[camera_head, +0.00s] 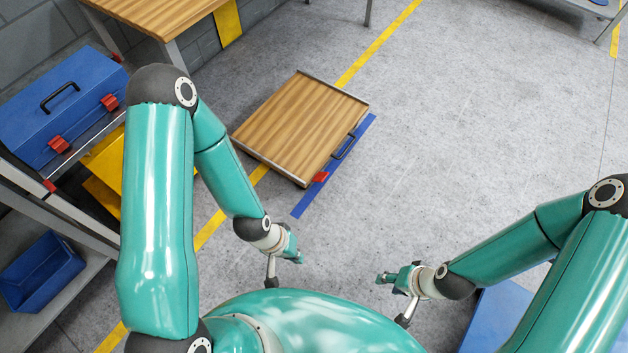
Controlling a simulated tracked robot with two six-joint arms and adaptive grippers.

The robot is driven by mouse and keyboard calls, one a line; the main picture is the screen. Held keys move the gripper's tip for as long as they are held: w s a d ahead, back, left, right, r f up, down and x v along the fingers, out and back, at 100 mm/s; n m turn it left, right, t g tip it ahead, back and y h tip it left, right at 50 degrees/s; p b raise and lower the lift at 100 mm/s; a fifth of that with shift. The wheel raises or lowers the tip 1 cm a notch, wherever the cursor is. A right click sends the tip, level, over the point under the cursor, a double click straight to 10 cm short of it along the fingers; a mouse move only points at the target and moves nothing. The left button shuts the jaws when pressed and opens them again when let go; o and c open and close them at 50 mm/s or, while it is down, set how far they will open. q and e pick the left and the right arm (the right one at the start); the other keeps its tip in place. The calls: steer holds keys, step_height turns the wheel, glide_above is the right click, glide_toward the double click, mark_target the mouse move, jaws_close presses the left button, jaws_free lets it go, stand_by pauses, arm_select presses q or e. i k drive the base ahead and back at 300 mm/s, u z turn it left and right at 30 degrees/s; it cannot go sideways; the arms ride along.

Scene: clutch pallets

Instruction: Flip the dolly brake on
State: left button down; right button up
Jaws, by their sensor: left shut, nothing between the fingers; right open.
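A low dolly (300,122) with a wooden top and metal rim stands on the floor ahead, turned at an angle. A small red brake lever (321,176) sits at its near edge, and a dark handle (344,146) is on the same side. At this size I cannot tell the lever's position. My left gripper (298,258) is shut and empty, below and apart from the dolly. My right gripper (381,278) is open and empty, to the right of the left one and farther from the dolly. Neither gripper touches anything.
A blue toolbox (62,108) with red latches rests on a shelf unit at left, above a blue bin (40,271). A wooden table (160,14) stands at the back left. Blue tape (305,202) runs along the dolly's handle side.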

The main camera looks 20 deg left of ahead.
mark_target(320, 177)
steer(key=z, duration=0.4)
steer(key=k, duration=0.95)
steer(key=u, duration=0.9)
steer(key=i, duration=1.3)
steer(key=u, duration=0.1)
